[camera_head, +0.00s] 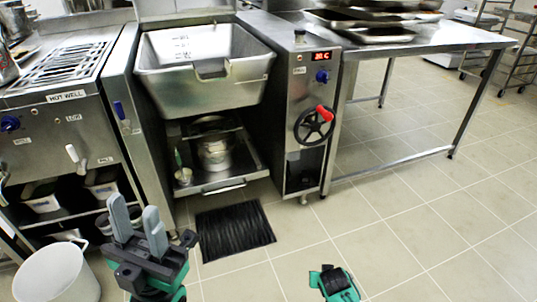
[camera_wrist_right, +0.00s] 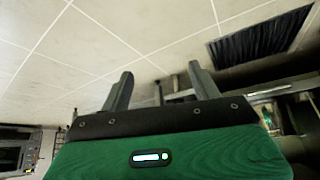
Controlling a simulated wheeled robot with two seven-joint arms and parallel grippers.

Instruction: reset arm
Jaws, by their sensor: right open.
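My left gripper (camera_head: 136,212) shows at the lower left of the head view. Its two grey fingers point up and stand apart, with nothing between them. My right gripper's green body (camera_head: 336,284) shows at the bottom edge of the head view, right of centre; its fingers are hard to make out there. In the right wrist view my right gripper (camera_wrist_right: 160,82) is open and empty, with its fingers spread over the tiled floor. No object touches either gripper.
A white bucket (camera_head: 58,276) stands left of my left gripper. A black mat (camera_head: 235,231) lies before the steel tilting pan (camera_head: 205,85). A pot (camera_head: 215,153) sits beneath it. A control column with a red-knobbed handwheel (camera_head: 314,125) adjoins a steel table (camera_head: 430,43). Right floor is clear.

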